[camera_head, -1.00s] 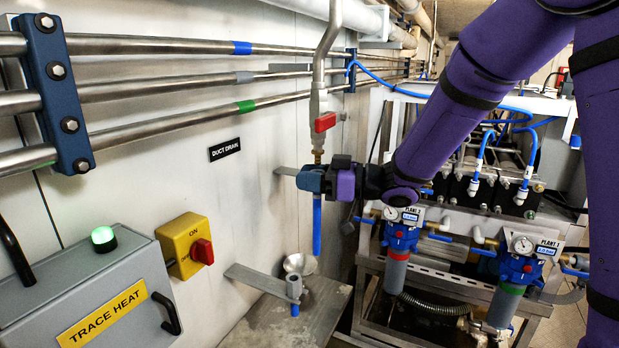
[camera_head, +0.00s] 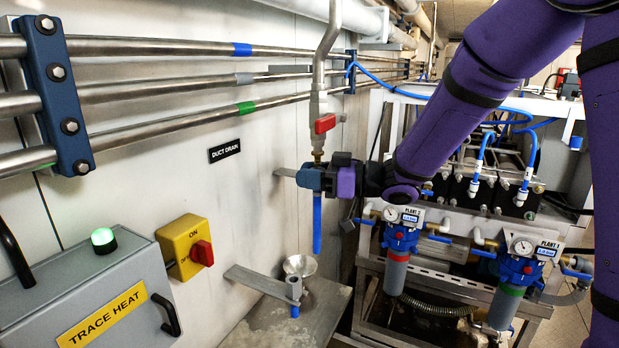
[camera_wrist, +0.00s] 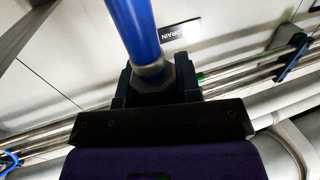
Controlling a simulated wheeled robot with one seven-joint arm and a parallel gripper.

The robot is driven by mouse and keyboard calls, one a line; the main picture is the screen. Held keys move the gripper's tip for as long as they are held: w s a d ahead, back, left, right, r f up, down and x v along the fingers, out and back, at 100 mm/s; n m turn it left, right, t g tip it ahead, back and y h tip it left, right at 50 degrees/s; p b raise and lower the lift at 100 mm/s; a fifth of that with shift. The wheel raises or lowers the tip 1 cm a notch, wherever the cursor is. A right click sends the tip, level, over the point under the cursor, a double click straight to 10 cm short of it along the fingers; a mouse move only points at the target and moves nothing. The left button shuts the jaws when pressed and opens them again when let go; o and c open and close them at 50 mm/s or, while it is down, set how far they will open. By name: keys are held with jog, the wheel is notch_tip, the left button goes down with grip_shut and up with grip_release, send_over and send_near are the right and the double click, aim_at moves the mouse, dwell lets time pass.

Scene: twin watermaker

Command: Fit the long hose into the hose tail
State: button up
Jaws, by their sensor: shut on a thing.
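The long hose (camera_head: 317,225) is a straight blue tube hanging upright below my gripper (camera_head: 309,178). My gripper is shut on the hose near its upper end. The brass hose tail (camera_head: 318,157) points down just above the gripper, below a valve with a red handle (camera_head: 325,123). The jaws hide the hose's top end, so I cannot tell whether it is on the tail. In the wrist view the blue hose (camera_wrist: 133,28) runs up from a grey collar (camera_wrist: 152,73) between the jaws.
Below the hose, a bracket (camera_head: 258,283) on the wall holds a short grey-and-blue piece (camera_head: 294,289). The wall is close on the left. Filter units (camera_head: 399,250) stand at right.

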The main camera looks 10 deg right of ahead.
jog(key=shift+r, duration=1.4)
jog(key=o, duration=1.1)
jog(key=shift+d, duration=0.1)
jog(key=v, duration=1)
jog(key=shift+s+d, duration=0.1)
jog(key=shift+d, duration=0.15)
